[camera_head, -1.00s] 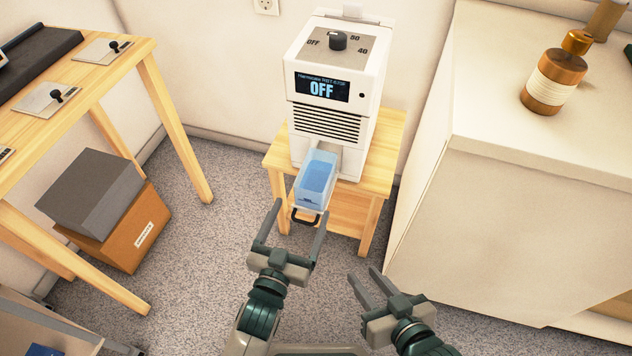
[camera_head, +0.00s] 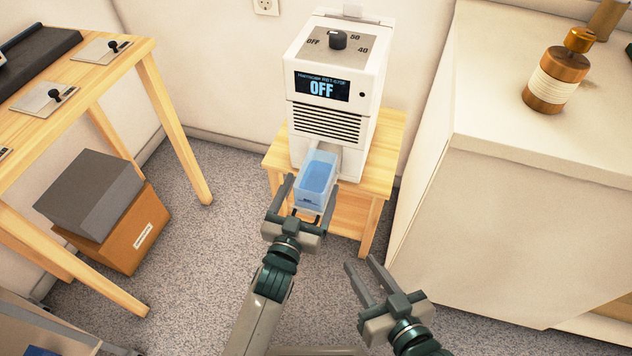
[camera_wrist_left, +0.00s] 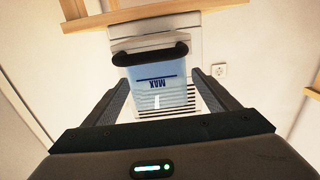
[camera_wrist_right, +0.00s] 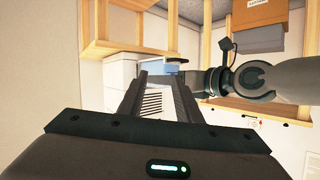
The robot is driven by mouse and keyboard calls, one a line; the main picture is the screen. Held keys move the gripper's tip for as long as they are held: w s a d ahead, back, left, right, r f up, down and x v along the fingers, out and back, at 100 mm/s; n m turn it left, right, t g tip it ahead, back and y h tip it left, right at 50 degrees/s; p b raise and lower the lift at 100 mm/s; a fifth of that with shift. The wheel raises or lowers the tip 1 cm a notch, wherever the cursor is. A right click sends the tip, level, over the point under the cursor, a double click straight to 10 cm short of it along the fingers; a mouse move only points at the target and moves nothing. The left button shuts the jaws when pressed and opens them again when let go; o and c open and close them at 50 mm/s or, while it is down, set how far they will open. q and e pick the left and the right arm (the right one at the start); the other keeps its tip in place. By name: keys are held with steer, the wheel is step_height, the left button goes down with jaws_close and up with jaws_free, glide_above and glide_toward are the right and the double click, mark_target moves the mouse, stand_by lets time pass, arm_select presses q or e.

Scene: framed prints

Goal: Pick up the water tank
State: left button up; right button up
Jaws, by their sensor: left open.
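The water tank (camera_head: 317,178) is a translucent blue box sticking out from the lower front of the white machine (camera_head: 339,95), whose display reads OFF. In the left wrist view the tank (camera_wrist_left: 160,98) shows a MAX mark and a black handle (camera_wrist_left: 150,55). My left gripper (camera_head: 308,192) is open, with its fingers on either side of the tank's front end; I cannot tell whether they touch it. In the head view the handle is largely hidden by the gripper. My right gripper (camera_head: 363,272) is apart from the tank, low and to the right; its fingers look spread and empty.
The machine stands on a small wooden table (camera_head: 378,170). A white cabinet (camera_head: 500,215) with a brown bottle (camera_head: 556,75) is on the right. A wooden workbench (camera_head: 95,95) stands left, with a grey box (camera_head: 95,192) on an orange box (camera_head: 135,235) below. Carpet between is clear.

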mark_target(316, 189)
arm_select(q)
steer(key=shift+b+x, duration=0.35)
steer(key=shift+x, duration=2)
steer(key=shift+r, duration=0.15)
arm_select(e)
steer(key=shift+w+a+r+t+y, duration=0.2)
steer(key=shift+r+t, duration=0.15)
steer(key=shift+r, duration=0.3)
steer(key=shift+w+a+r+t+y, duration=0.1)
steer(key=shift+w+a+r+t, duration=0.1)
steer(key=shift+r+t, duration=0.3)
steer(key=shift+r, duration=0.1)
arm_select(q)
steer(key=c, duration=1.5)
steer(key=shift+r, duration=0.1)
steer(key=shift+r, duration=0.4)
arm_select(e)
steer(key=shift+s+f+g, duration=0.1)
steer(key=shift+f+g, duration=0.2)
steer(key=shift+g, duration=0.05)
